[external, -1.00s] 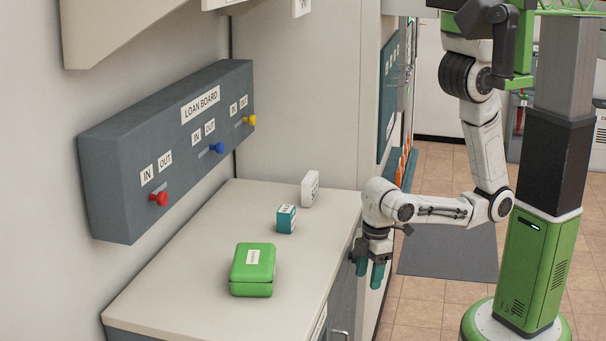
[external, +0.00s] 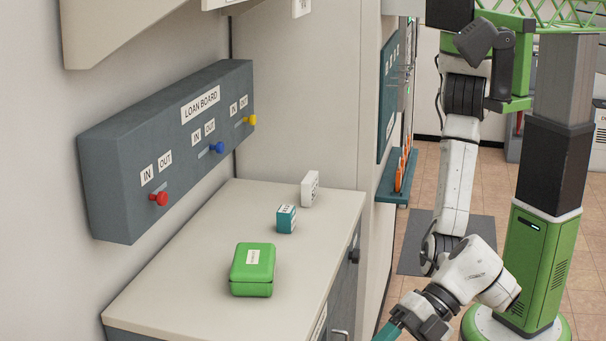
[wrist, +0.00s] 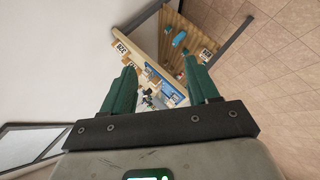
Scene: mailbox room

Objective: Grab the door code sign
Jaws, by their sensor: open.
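I cannot make out for certain which thing is the door code sign. A small white block with dark lettering (external: 310,188) stands at the far end of the counter, its writing too small to read. My gripper (external: 386,333) is at the bottom edge of the external view, right of the counter's front and well away from the block, its fingertips partly cut off. In the wrist view, my gripper (wrist: 160,72) has its two teal fingers apart with nothing held between them.
A teal labelled box (external: 286,219) and a green case (external: 252,270) sit on the pale counter (external: 180,285). A grey loan board (external: 165,150) with coloured knobs hangs behind. The wrist view shows a distant wooden-floored compartment (wrist: 190,35) with number cards. Tiled floor lies right.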

